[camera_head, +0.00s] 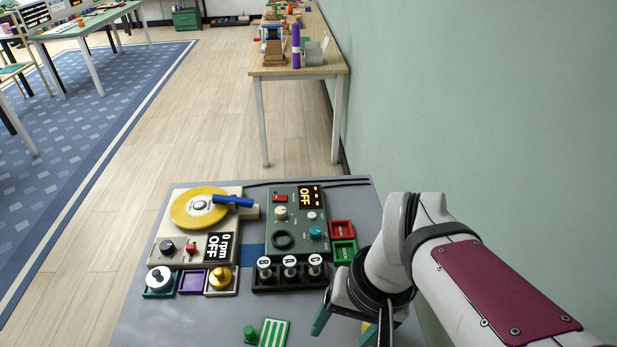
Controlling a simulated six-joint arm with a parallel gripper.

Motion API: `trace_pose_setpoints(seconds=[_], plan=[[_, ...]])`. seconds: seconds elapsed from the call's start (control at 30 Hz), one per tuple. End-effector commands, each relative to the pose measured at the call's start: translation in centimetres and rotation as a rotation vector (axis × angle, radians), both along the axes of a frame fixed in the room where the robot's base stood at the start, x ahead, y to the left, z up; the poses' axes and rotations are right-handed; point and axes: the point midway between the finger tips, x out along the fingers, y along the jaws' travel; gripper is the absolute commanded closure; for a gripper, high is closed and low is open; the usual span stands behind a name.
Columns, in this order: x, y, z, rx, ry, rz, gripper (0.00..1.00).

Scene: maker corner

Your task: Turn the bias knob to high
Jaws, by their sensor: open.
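A grey-green control box (297,222) stands on the grey table. It has a display (311,196) reading OFF, a red switch (280,198), a cream knob (281,213), a small pale knob (311,216), a teal knob (316,233) and a dark ring (283,240). The lettering is too small to tell which knob is bias or where it points. My gripper (345,331) is at the lower right, in front of and to the right of the box.
A turntable unit (225,247) with a yellow disc (200,207) and blue arm stands left of the box. Lettered pegs (290,268) stand in front of the box. Red (342,229) and green (344,252) trays sit to its right. A wall bounds the right side.

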Motion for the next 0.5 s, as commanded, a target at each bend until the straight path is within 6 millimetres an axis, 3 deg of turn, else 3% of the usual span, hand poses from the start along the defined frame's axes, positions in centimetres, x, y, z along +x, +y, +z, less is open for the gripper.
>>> trace_pose_setpoints(seconds=[0.03,0.1,0.2,0.23,0.33,0.4,0.5], plan=[[4.7,-0.2,0.2,0.005,-0.046,0.091,0.29],[12.0,-0.7,-0.1,0.0,-0.143,0.252,0.29],[20.9,-1.7,-2.0,-0.029,-0.267,0.449,0.29],[23.1,-2.1,-2.7,-0.041,-0.299,0.497,0.29],[28.0,-3.0,-4.8,-0.077,-0.374,0.613,0.29],[29.6,-3.4,-5.7,-0.092,-0.401,0.656,0.29],[30.5,-3.3,-6.7,-0.1,-0.411,0.676,0.29]])
